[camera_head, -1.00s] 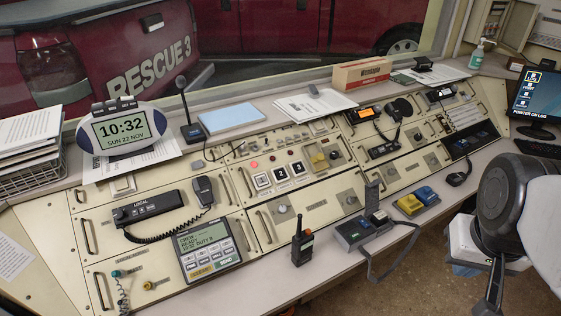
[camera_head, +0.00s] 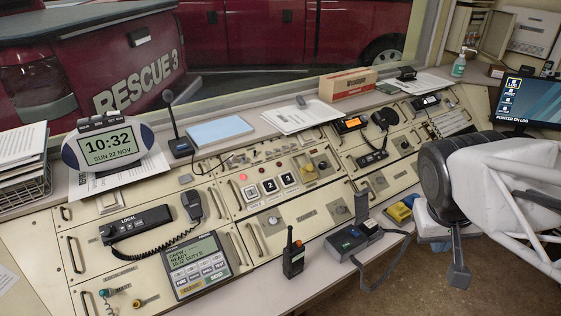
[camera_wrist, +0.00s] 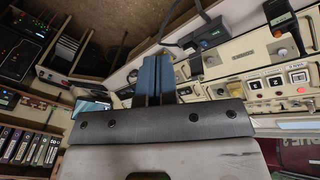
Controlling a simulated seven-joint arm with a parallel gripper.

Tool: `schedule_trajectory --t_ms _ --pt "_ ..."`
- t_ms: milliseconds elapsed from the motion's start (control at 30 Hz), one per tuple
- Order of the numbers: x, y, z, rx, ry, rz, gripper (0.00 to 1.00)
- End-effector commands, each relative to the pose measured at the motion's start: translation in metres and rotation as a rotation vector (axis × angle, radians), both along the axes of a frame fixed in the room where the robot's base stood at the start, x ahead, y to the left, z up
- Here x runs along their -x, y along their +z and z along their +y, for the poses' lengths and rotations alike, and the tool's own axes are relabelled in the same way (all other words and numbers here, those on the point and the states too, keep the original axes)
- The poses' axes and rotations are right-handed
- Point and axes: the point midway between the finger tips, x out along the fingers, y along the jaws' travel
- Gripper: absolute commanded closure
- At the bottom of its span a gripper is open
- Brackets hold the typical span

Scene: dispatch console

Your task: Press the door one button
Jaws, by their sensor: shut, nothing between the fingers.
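Three square white-framed buttons sit in a row on the sloped console in the head view. The leftmost is the door one button (camera_head: 251,192), its number hard to read; beside it are button 2 (camera_head: 269,186) and button 3 (camera_head: 287,180). White-framed square buttons also show at the right of the wrist view (camera_wrist: 276,82). My gripper (camera_head: 458,274) hangs at the right of the head view, well away from the buttons and touching none. In the wrist view its two blue fingers (camera_wrist: 157,68) are together with nothing between them.
A handheld radio (camera_head: 293,256) stands at the console's front edge, below the buttons. A grey device with a raised lid (camera_head: 352,240) and a yellow-topped unit (camera_head: 398,212) lie between my gripper and the buttons. A corded handset (camera_head: 192,206) is left of the buttons.

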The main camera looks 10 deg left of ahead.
Motion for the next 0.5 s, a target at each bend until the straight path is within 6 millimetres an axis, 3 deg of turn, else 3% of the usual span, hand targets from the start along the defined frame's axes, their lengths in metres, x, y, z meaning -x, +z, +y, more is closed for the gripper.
schedule_trajectory --t_ms 500 --pt "-0.093 -0.014 0.051 0.264 0.242 -0.025 1.00"
